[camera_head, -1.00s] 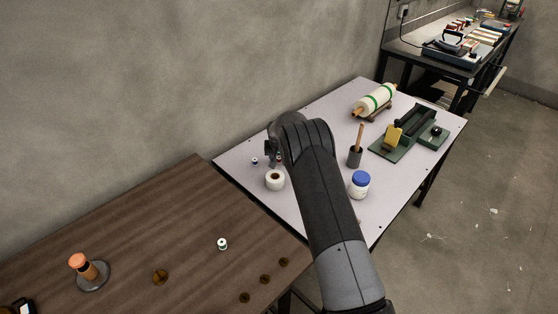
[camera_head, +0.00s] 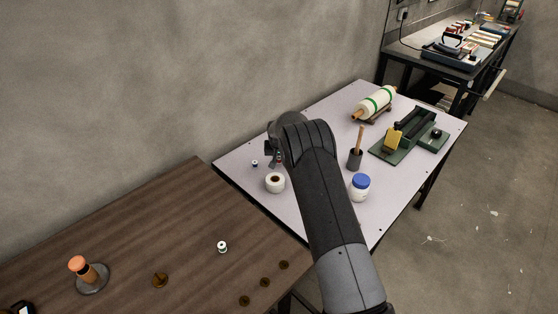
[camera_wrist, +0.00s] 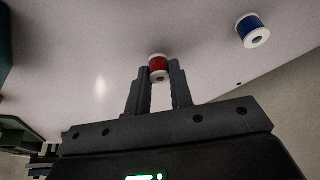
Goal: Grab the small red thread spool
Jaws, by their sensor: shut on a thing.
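The small red thread spool (camera_wrist: 158,67) has white ends and sits between the two fingertips of my gripper (camera_wrist: 159,82) in the wrist view. The fingers are shut on it, one on each side. Behind it is the pale table top (camera_wrist: 90,50); I cannot tell whether the spool touches it. In the head view my gripper (camera_head: 276,158) is at the far left part of the white table (camera_head: 320,125), mostly hidden by my arm. A trace of red (camera_head: 279,156) shows there.
A blue spool (camera_wrist: 252,31) stands apart, right of my gripper in the wrist view; it also shows in the head view (camera_head: 254,163). A white tape roll (camera_head: 275,183), a blue-lidded jar (camera_head: 360,187) and a dark cup (camera_head: 355,159) stand nearby. A brown table (camera_head: 150,230) adjoins.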

